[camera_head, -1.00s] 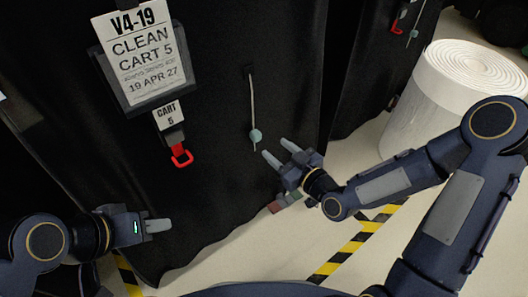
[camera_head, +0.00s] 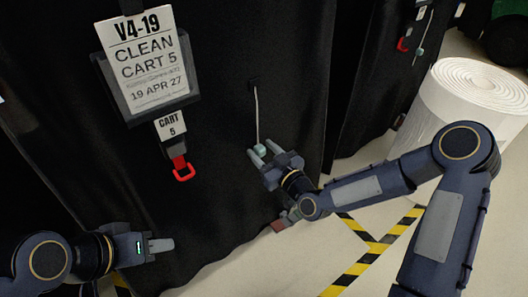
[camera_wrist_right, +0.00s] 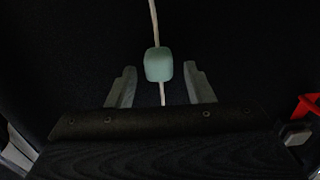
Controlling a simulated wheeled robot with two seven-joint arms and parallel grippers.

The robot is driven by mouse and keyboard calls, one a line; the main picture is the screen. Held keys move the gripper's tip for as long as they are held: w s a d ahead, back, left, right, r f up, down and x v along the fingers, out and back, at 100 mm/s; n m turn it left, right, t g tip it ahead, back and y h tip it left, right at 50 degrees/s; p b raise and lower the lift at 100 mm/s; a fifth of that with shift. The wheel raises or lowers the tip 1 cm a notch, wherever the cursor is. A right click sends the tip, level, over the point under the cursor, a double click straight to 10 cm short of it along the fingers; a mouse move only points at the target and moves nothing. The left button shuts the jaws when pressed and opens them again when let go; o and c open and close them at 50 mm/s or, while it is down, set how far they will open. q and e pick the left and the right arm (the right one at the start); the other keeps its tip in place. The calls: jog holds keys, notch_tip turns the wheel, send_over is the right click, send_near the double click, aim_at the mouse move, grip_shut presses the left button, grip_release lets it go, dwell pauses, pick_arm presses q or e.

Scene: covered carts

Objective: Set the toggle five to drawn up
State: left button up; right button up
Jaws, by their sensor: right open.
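The toggle (camera_head: 260,150) is a small pale teal bead on a light cord (camera_head: 256,110) hanging down the black cover of cart 5. In the right wrist view the toggle (camera_wrist_right: 158,64) sits near the fingertip ends, with cord above it and a short piece below. My right gripper (camera_head: 263,152) is open. Its fingers stand on either side of the toggle, with a gap visible on both sides in the wrist view. My left gripper (camera_head: 160,245) is at the lower left, away from the cord; its fingers overlap, so its opening is unclear.
A sign reading "Clean Cart 5" (camera_head: 148,65) hangs left of the cord, with a red hook (camera_head: 183,170) below it. A large white roll (camera_head: 455,105) stands at the right. Yellow-black floor tape (camera_head: 372,262) lies below. Another covered cart is at the back right.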

aim_at(255, 112)
grip_shut()
notch_tip(255, 112, up, 11)
jog(key=p, duration=0.4)
jog(key=shift+r, duration=0.15)
grip_release()
jog(key=v, duration=0.8)
jog(key=shift+p, duration=0.35)
